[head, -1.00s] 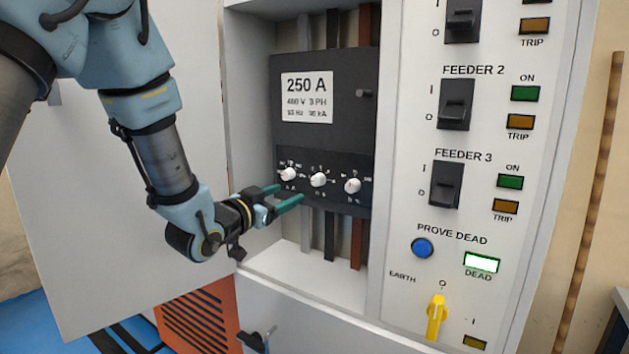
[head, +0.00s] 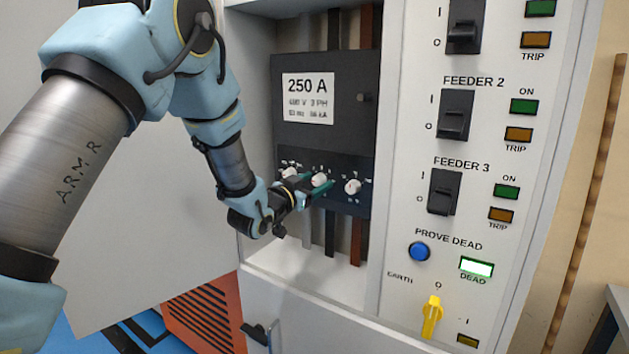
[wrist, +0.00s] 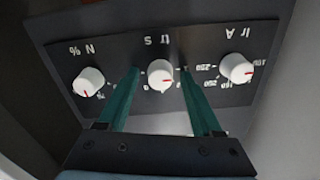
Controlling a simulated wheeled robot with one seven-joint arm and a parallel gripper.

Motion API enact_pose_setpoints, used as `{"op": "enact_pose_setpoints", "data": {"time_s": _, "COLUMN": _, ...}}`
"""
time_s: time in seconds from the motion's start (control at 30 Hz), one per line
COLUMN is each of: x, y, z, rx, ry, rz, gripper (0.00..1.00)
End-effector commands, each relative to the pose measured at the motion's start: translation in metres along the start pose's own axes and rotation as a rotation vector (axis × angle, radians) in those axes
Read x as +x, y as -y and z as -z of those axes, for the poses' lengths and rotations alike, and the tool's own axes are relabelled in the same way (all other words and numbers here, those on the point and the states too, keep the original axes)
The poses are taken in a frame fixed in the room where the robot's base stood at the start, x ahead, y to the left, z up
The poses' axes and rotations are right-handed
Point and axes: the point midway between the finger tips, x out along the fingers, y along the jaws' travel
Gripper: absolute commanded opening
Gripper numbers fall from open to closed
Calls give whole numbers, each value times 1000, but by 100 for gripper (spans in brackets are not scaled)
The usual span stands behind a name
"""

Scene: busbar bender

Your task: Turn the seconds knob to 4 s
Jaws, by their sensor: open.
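The seconds knob, marked "tr s", is the white middle knob (wrist: 160,76) of a row of three. It also shows in the head view (head: 319,179). In the wrist view its lettering is upside down and its red pointer mark points downward, slightly right; the scale numbers around it are too small to read. My gripper (wrist: 159,71) is open, with one green finger on each side of this knob and a visible gap to it on both sides. In the head view my gripper (head: 320,183) reaches the row from the lower left.
The "Ir A" knob (wrist: 236,68) and the "N %" knob (wrist: 88,81) flank the fingers closely. The dark breaker panel (head: 325,140) sits inside a white cabinet recess. Feeder switches and a yellow earth handle (head: 432,316) are on the right panel.

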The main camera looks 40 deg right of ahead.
Motion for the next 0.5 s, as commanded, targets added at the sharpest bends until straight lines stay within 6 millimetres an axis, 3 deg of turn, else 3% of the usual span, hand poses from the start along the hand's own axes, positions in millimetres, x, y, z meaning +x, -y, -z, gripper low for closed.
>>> {"op": "enact_pose_setpoints", "data": {"time_s": 0.17, "x": 0, "y": 0, "z": 0, "rx": 0, "ry": 0, "rz": 0, "gripper": 66}}
{"op": "enact_pose_setpoints", "data": {"time_s": 0.5, "x": 0, "y": 0, "z": 0, "rx": 0, "ry": 0, "rz": 0, "gripper": 27}}
